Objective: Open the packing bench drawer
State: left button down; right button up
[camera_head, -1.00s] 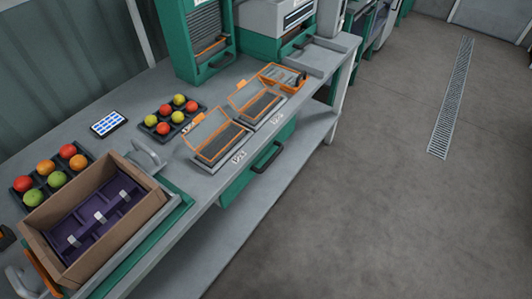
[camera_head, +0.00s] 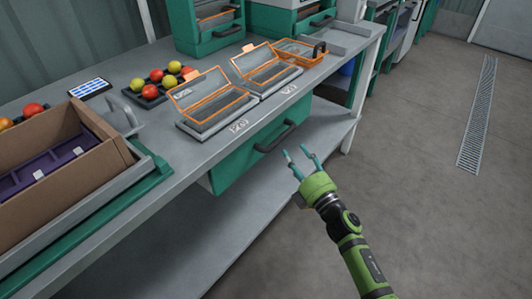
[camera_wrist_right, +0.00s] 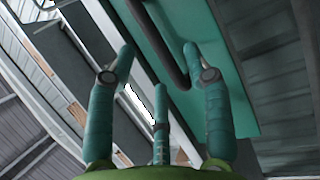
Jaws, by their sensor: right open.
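The green packing bench drawer (camera_head: 240,160) sits shut under the bench top, with a dark bar handle (camera_head: 275,137) on its front. My right gripper (camera_head: 302,157) is open and empty, just in front of the drawer and a little below and right of the handle in the head view. In the right wrist view the handle (camera_wrist_right: 160,45) runs beyond the fingertips of the open gripper (camera_wrist_right: 160,65), against the green drawer front (camera_wrist_right: 200,40). The fingers look apart from the handle. My left gripper is not in view.
A lower shelf (camera_head: 215,235) lies under the drawer. The floor (camera_head: 430,200) to the right is clear.

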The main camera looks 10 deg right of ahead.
aim_at(283, 139)
jog(key=shift+n, duration=0.3)
jog(key=x, duration=0.5)
jog(key=r+x, duration=0.1)
jog(key=x, duration=0.1)
jog(key=shift+a, duration=0.2)
grip_shut()
